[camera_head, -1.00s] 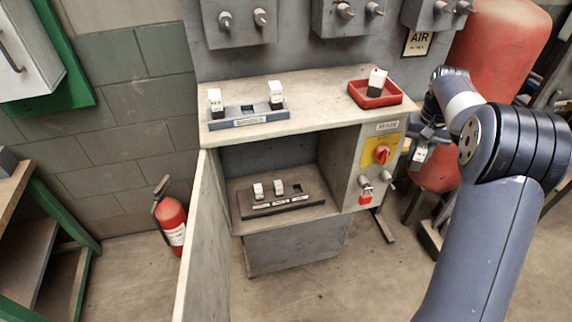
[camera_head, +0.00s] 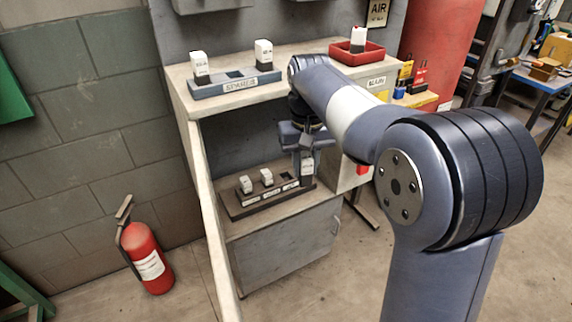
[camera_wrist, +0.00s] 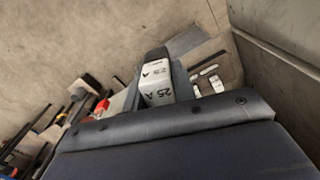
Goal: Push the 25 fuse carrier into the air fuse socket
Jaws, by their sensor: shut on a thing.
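My gripper (camera_head: 305,148) is shut on the white fuse carrier (camera_head: 307,168), which also shows in the wrist view (camera_wrist: 157,88) marked "25 A". The gripper hangs inside the open cabinet, over the right end of the dark socket block (camera_head: 240,210). Two white carriers, left (camera_head: 246,184) and middle (camera_head: 267,177), stand upright in the block. The held carrier is at the right-hand socket, which it and the gripper hide. I cannot tell whether it is above the socket or partly in it. The labels on the block's front are too small to read.
Above my gripper is the cabinet top with a blue-grey spares rack (camera_head: 205,88) holding two carriers. A red tray (camera_head: 372,53) with another carrier stands at right. A fire extinguisher (camera_head: 147,258) is on the floor.

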